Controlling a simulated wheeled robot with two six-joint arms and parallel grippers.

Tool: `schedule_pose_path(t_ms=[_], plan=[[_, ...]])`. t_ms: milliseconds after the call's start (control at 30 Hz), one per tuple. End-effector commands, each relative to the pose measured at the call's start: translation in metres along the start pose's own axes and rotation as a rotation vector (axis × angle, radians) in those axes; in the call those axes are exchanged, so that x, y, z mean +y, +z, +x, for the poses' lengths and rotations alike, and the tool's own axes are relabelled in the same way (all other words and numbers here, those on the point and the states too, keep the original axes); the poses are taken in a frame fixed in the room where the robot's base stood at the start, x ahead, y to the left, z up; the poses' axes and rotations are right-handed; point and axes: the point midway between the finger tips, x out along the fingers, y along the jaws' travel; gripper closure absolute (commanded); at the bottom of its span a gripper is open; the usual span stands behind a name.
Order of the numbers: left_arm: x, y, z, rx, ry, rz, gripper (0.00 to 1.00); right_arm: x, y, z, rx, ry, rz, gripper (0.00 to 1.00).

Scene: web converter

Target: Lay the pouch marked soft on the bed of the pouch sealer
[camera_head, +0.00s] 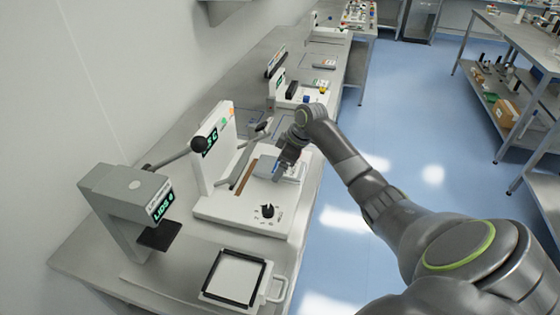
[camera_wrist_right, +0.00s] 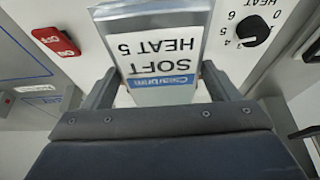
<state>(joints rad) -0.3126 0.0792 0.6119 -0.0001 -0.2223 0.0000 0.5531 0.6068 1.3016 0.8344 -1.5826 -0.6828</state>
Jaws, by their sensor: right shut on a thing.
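The pouch marked SOFT, HEAT 5 (camera_wrist_right: 165,45) is a pale packet with a white label, seen upside down in the right wrist view. My right gripper (camera_head: 284,164) is shut on it, with one finger at each side of the label. My left gripper is not in view.
A grey press-like device (camera_head: 125,188) marked LIDS stands left of the sealer. A black-framed tray with a handle (camera_head: 233,278) lies at the bench's front. More machines stand further back along the bench (camera_head: 100,262). A red switch (camera_wrist_right: 56,41) shows beside the pouch.

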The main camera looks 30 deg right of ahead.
Motion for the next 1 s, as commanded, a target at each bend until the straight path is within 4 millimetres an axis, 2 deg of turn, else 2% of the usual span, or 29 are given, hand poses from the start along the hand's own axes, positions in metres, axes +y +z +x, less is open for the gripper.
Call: schedule_pose_path(t_ms=[67,167,333,467,567,800,1000], plan=[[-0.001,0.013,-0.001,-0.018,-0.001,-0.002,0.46,0.0,0.0,-0.001,0.001,0.001,0.0,0.45],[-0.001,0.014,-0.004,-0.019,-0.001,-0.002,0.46,0.0,-0.001,-0.002,0.001,0.0,0.001,0.45],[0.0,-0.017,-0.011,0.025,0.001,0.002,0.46,0.0,-0.001,-0.004,0.001,0.0,0.005,0.45],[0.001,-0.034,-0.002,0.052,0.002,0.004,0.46,0.0,0.002,0.008,0.001,0.0,0.004,0.45],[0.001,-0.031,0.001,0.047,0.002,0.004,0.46,0.0,0.003,0.014,0.001,0.0,0.004,0.45],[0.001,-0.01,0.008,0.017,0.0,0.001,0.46,0.0,0.005,0.028,0.002,-0.001,0.004,0.45],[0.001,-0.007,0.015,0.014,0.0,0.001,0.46,0.0,0.007,0.04,0.002,0.0,0.005,0.45]])
